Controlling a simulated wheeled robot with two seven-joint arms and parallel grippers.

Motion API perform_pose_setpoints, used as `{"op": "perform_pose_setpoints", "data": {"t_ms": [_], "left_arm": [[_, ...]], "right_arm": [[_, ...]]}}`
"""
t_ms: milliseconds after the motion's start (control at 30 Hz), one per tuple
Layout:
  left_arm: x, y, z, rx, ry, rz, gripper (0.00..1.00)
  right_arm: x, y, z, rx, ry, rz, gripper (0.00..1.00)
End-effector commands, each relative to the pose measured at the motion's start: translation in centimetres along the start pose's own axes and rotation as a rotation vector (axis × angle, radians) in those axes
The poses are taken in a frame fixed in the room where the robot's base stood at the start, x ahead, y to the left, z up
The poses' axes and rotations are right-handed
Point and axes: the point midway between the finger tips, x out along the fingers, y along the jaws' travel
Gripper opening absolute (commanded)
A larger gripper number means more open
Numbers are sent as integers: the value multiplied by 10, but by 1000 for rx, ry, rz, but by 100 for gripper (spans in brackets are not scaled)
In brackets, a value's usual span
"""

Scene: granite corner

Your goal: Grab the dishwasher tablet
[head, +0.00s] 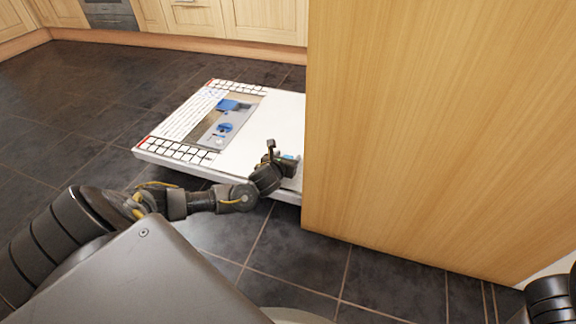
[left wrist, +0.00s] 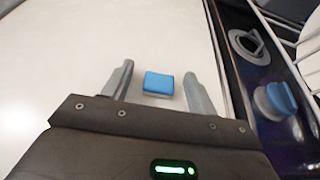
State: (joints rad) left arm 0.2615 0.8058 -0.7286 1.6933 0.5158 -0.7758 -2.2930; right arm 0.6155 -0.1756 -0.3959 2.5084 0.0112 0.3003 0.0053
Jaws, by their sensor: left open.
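The dishwasher tablet (left wrist: 158,84) is a small blue block with a paler lower edge. It lies on a plain white surface (left wrist: 60,60). My left gripper (left wrist: 159,74) is open, with one finger on each side of the tablet and a gap on both sides. In the head view my left gripper (head: 280,154) is over the right part of the low white slab (head: 262,130), and a bit of the tablet (head: 289,157) shows blue by the fingers. My right gripper is not in view.
A tall wooden panel (head: 430,120) stands close to the right of my left gripper. Dark floor tiles (head: 80,110) are clear at left. Wooden cabinets (head: 265,20) stand behind.

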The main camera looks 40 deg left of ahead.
Motion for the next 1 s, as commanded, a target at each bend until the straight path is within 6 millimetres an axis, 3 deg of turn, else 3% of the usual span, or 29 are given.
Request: {"op": "perform_pose_setpoints", "data": {"t_ms": [267, 600, 1000], "left_arm": [[2, 0, 1, 0, 1, 0, 57], [2, 0, 0, 0, 1, 0, 12], [-1, 0, 7, 0, 1, 0, 11]], "right_arm": [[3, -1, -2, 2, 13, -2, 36], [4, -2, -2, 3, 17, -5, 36], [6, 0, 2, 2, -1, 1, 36]]}}
